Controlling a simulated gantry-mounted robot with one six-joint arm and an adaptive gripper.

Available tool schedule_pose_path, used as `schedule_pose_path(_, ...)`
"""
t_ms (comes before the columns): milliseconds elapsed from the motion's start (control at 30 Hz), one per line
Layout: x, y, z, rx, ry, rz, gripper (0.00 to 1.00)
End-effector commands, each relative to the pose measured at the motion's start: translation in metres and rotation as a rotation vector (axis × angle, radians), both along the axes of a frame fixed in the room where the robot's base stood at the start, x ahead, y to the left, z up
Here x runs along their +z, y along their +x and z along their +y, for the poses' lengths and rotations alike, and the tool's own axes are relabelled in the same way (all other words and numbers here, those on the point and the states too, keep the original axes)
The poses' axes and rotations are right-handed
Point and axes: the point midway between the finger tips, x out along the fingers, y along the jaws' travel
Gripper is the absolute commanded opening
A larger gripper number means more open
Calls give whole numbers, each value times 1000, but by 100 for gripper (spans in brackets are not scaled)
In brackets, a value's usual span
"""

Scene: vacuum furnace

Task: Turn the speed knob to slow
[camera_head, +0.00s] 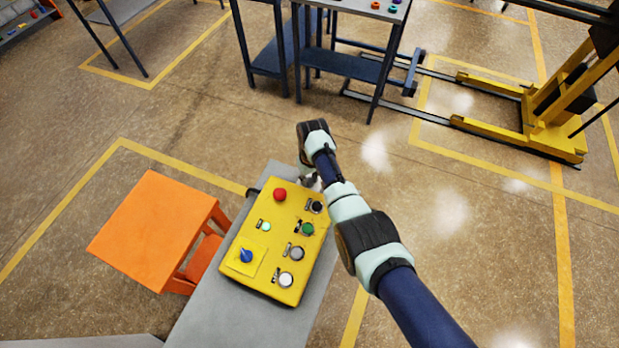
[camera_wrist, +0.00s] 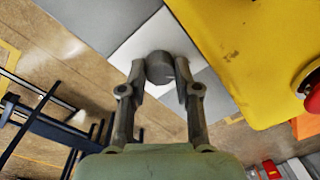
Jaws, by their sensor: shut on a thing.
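A round dark grey knob (camera_wrist: 160,74) sits on a white plate (camera_wrist: 136,50) on the grey surface, beside a corner of the yellow control box (camera_head: 280,238). My gripper (camera_wrist: 160,64) is shut on this knob, one finger on each side. In the head view my gripper (camera_head: 311,181) is at the far end of the box, and the knob is mostly hidden there. I cannot read a label or a pointer mark on the knob. A blue knob (camera_head: 246,256) stands on the near left of the box.
The box carries a red mushroom button (camera_head: 280,195), a green button (camera_head: 307,229) and several others close to my arm. It also shows in the wrist view (camera_wrist: 235,60). An orange table (camera_head: 155,230) stands to the left.

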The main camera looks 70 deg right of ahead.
Motion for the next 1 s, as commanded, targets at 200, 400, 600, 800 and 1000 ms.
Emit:
schedule_pose_path(200, 0, 0, 0, 1, -1, -1, 0)
schedule_pose_path(400, 0, 0, 0, 1, -1, -1, 55)
schedule_pose_path(600, 0, 0, 0, 0, 0, 0, 57)
schedule_pose_path(800, 9, 0, -1, 0, -1, -2, 57)
schedule_pose_path(1000, 53, -1, -3, 0, -4, -3, 57)
